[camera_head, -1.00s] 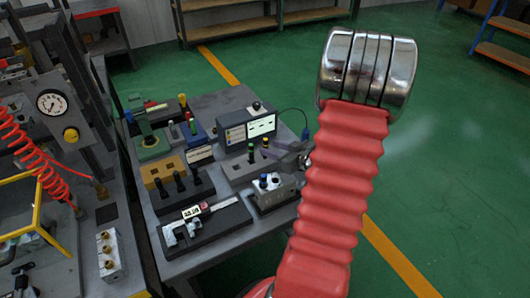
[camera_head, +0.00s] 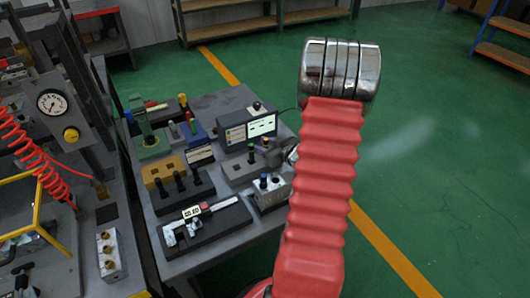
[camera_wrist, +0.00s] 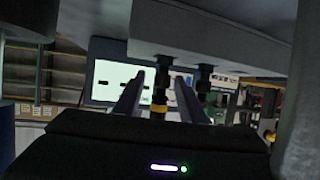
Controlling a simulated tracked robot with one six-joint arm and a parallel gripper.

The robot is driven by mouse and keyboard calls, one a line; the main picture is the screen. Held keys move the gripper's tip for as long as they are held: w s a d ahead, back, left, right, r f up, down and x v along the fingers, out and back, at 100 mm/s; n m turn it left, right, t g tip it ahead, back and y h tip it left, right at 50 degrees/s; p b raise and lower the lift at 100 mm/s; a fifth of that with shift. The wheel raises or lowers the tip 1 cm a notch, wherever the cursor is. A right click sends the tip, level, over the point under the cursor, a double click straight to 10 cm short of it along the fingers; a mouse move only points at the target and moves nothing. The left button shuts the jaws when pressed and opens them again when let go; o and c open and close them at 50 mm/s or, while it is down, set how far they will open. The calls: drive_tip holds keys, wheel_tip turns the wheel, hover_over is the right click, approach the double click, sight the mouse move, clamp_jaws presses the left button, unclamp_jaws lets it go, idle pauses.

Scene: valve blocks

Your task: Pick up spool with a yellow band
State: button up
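In the wrist view a dark spool with a yellow band (camera_wrist: 159,107) stands out from a grey block (camera_wrist: 215,45), which fills the top of the picture. My gripper (camera_wrist: 158,90) is open, with one finger to each side of this spool in the picture and gaps between. I cannot tell how deep the fingers reach around it. A second dark spool (camera_wrist: 203,80) shows just right of the right finger. In the head view my gripper (camera_head: 273,152) is at the right side of the grey spool block (camera_head: 240,172), partly hidden by my red-sleeved arm.
A meter with a lit screen (camera_head: 262,126) stands behind the block. A metal valve block with a blue-topped spool (camera_head: 264,181) stands in front. A caliper on a black base (camera_head: 207,225) and a tan block (camera_head: 163,170) are to the left. Green floor lies open at right.

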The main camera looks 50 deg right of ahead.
drive_tip(key=shift+w+f, duration=0.2)
drive_tip(key=shift+w, duration=0.25)
clamp_jaws()
idle(0.5)
